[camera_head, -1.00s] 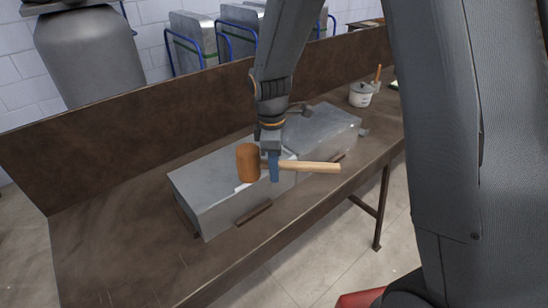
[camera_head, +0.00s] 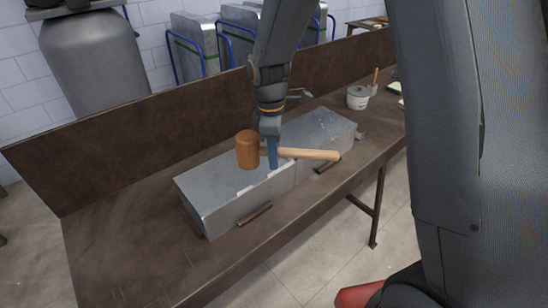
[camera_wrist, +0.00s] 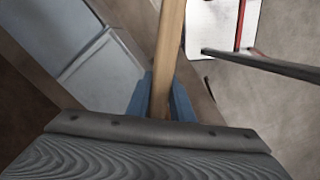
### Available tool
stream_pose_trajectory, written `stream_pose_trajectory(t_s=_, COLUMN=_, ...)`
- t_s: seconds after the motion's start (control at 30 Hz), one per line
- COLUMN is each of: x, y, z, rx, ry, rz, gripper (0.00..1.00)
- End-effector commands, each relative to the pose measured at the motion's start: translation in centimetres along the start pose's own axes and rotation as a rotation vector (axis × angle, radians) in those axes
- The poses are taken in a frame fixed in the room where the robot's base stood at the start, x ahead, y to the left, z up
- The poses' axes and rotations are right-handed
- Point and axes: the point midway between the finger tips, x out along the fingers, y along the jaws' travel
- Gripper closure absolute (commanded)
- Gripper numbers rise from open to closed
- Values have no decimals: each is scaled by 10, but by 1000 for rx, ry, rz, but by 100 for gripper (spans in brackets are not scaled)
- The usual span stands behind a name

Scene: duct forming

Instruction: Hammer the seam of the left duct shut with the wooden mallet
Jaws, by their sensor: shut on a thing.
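The wooden mallet has an orange-brown head (camera_head: 248,150) and a pale handle (camera_head: 312,154). My gripper (camera_head: 272,156) is shut on the handle close to the head, with blue fingers on both sides of it. The wrist view also shows the handle (camera_wrist: 168,50) between the blue fingers (camera_wrist: 160,95). The left duct (camera_head: 215,190) is a grey metal box on the bench, below the mallet. Its top front edge shows pale tabs. The mallet head appears over the duct's top; whether it touches cannot be told.
A second grey duct (camera_head: 325,130) adjoins the left one on its right. Brown bars (camera_head: 255,214) lie along the front of the ducts. The brown bench (camera_head: 130,235) is clear at left, with a raised back panel (camera_head: 120,150).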

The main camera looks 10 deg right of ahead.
Motion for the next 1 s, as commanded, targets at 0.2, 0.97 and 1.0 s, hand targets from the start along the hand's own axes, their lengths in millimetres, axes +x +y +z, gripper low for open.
stream_pose_trajectory(t_s=0.2, x=1, y=8, z=8, rx=4, ry=1, rz=1, gripper=100)
stream_pose_trajectory(t_s=0.97, x=8, y=82, z=84, rx=0, ry=1, rz=1, gripper=100)
stream_pose_trajectory(t_s=1.0, x=8, y=82, z=84, rx=0, ry=1, rz=1, gripper=100)
